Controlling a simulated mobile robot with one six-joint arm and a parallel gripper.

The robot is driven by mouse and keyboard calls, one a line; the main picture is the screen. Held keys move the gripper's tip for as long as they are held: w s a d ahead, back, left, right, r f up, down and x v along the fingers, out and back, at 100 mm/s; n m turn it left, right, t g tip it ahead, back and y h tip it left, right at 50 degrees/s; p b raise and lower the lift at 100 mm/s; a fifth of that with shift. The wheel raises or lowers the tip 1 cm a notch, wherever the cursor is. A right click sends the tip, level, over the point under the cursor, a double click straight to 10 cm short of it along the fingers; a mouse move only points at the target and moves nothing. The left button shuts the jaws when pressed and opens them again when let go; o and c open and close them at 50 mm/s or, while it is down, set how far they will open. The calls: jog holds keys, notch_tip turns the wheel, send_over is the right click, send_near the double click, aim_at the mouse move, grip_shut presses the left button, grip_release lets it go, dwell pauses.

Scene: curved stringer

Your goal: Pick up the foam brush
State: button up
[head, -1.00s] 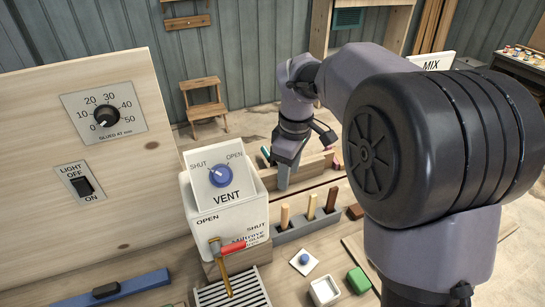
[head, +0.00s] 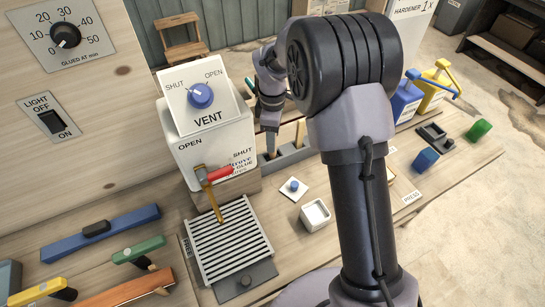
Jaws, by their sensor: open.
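A grey rack (head: 292,158) stands behind the vent box, with handles upright in it. One light wooden handle (head: 300,132) shows at its right part. I cannot tell which handle is the foam brush, as my arm hides part of the rack. My gripper (head: 270,148) points down at the rack's left part, just right of the vent box. It is open, but small and partly hidden, and I cannot see anything between its fingers or whether it touches a handle.
The white vent box (head: 213,140) with a red-handled tap (head: 221,172) stands close left of my gripper. In front lie a slatted grate (head: 228,245), a blue button (head: 294,186) and a white square cup (head: 315,214).

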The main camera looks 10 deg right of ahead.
jog(key=shift+f, duration=0.95)
jog(key=shift+r, duration=0.15)
grip_shut()
